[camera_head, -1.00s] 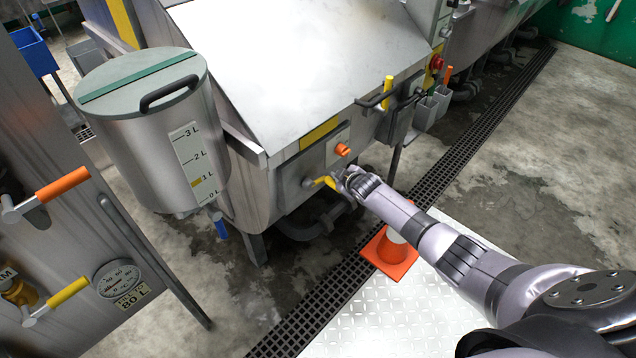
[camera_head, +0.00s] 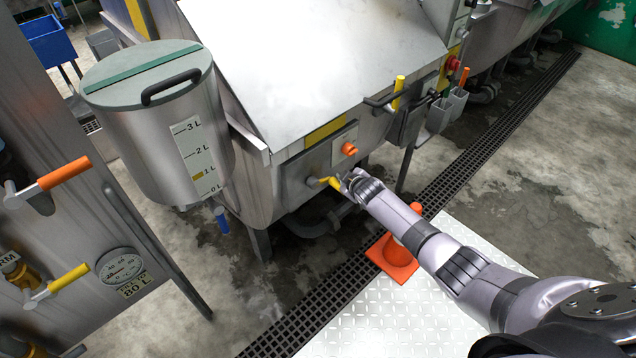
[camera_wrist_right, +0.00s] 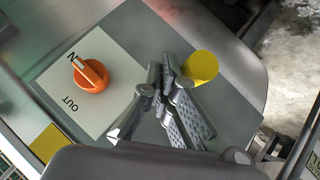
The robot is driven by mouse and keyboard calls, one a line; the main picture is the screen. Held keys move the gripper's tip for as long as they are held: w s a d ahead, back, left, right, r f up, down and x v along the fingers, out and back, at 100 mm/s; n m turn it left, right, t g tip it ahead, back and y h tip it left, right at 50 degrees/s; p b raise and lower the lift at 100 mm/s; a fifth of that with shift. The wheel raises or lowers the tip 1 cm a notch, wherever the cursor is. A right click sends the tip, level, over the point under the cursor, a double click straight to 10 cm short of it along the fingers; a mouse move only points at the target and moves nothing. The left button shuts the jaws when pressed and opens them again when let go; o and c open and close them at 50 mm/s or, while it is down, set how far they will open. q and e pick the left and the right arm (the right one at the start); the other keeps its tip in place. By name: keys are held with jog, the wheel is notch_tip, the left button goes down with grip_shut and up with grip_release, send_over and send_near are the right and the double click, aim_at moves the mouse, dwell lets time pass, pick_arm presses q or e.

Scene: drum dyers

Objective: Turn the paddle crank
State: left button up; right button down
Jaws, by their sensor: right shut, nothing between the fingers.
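A yellow handle (camera_head: 332,182) sticks out from a grey round hub on the steel vat's front panel, below an orange knob (camera_head: 349,149). A second yellow handle (camera_head: 398,90) stands upright on a dark arm at the vat's right corner. I cannot tell for sure which one is the paddle crank. My right gripper (camera_head: 348,180) is shut and empty beside the lower yellow handle. In the right wrist view, the fingers (camera_wrist_right: 165,78) lie close together just left of the handle's round yellow end (camera_wrist_right: 201,67). I cannot tell whether they touch it. My left gripper is out of view.
The orange knob (camera_wrist_right: 91,75) has a plate lettered "OUT". A lidded steel measuring pot (camera_head: 160,125) hangs left of the vat. An orange cone (camera_head: 395,255) stands under my right arm. A panel with orange and yellow levers and a dial (camera_head: 120,268) is at left.

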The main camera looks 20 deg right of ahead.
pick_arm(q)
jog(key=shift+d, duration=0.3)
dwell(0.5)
